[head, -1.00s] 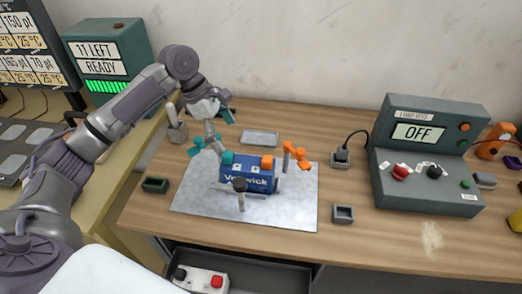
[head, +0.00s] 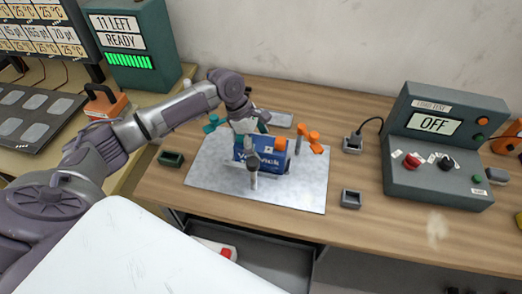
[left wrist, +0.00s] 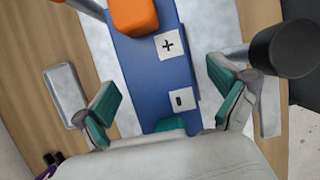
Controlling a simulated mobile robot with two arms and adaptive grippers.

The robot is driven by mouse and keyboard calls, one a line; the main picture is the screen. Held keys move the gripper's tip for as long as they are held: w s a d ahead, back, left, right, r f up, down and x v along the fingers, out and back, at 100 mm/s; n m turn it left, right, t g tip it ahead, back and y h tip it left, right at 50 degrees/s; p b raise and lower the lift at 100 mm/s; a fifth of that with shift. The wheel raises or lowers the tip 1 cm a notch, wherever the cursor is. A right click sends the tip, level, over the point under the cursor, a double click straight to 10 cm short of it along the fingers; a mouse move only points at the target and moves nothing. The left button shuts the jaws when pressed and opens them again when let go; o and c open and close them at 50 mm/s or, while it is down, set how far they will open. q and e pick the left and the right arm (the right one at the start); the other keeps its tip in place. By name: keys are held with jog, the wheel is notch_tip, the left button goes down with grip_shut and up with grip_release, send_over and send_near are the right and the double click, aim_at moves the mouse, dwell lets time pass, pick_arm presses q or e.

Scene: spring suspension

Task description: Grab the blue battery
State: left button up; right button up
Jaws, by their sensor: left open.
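The blue battery (head: 272,160) stands on a grey metal sheet (head: 215,178) on the wooden bench. It has white lettering on its side and an orange cap on top. In the left wrist view the battery (left wrist: 150,72) runs between my fingers, with plus and minus labels, the orange cap and part of a teal cap. My left gripper (head: 238,127) is directly over the battery's left end. Its teal-padded fingers (left wrist: 165,95) are open, one on each side of the battery, with gaps visible. My right gripper is out of view.
A dark-capped post (head: 252,168) stands in front of the battery; an orange-topped post (head: 308,140) stands to its right. A small grey tray (head: 351,199) and the load test box (head: 435,150), reading OFF, are further right. An open drawer (head: 260,262) lies below.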

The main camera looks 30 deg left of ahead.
pick_arm(q)
jog(key=shift+x, duration=0.75)
jog(key=shift+a, duration=0.1)
jog(key=c, duration=1.8)
jog(key=shift+w+r, duration=0.25)
jog(key=shift+r, duration=0.05)
grip_shut()
jog(key=shift+r, duration=0.1)
